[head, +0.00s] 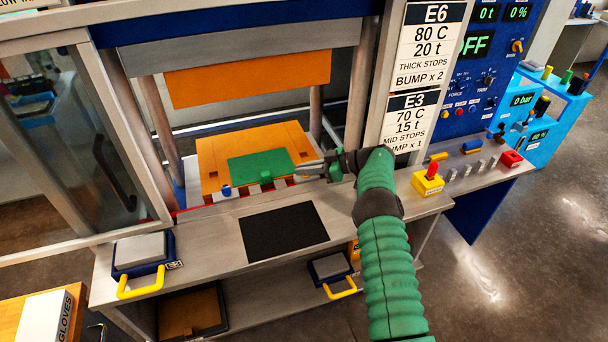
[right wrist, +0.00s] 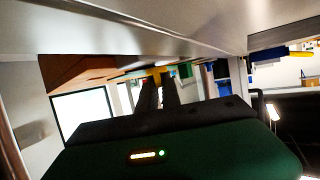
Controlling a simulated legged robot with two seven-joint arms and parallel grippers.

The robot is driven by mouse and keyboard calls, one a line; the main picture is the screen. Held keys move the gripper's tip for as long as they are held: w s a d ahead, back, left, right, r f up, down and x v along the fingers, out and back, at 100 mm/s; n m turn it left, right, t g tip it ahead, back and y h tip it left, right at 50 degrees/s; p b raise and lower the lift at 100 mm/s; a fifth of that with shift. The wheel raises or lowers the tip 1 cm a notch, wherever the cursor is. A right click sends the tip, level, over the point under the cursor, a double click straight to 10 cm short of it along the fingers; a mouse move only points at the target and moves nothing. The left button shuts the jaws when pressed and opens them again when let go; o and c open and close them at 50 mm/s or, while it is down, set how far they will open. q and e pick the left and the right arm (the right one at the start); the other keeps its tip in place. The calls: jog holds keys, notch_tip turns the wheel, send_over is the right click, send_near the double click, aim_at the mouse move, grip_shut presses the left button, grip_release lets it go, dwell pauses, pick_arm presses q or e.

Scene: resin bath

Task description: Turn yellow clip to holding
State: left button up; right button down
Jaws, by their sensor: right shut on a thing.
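My right gripper (head: 306,171) reaches in from the right, at the front right corner of the green plate (head: 260,167) on the orange lower block (head: 210,157) of the press. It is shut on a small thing. In the right wrist view, yellow shows at the tips of my right gripper (right wrist: 158,84); this looks like the yellow clip (right wrist: 155,73). In the head view the fingers hide the clip, so its turned position cannot be told. A blue knob (head: 226,191) stands at the front left of the block. My left gripper is not in view.
The orange upper block (head: 250,78) hangs above the lower one. A glass door (head: 115,125) is at the left. A black mat (head: 284,231) lies bare on the ledge. A yellow box with a red lever (head: 428,182) is right of my arm, near the control panel (head: 490,70).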

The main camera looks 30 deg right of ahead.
jog(key=shift+s+d+f+g+b, duration=0.15)
jog(key=shift+f+g+b, duration=0.15)
jog(key=shift+f, duration=0.15)
jog(key=shift+n, duration=0.3)
jog(key=c, duration=1.8)
grip_release()
jog(key=shift+o, duration=1.3)
jog(key=shift+s+r, duration=0.15)
jog(key=shift+w, duration=0.2)
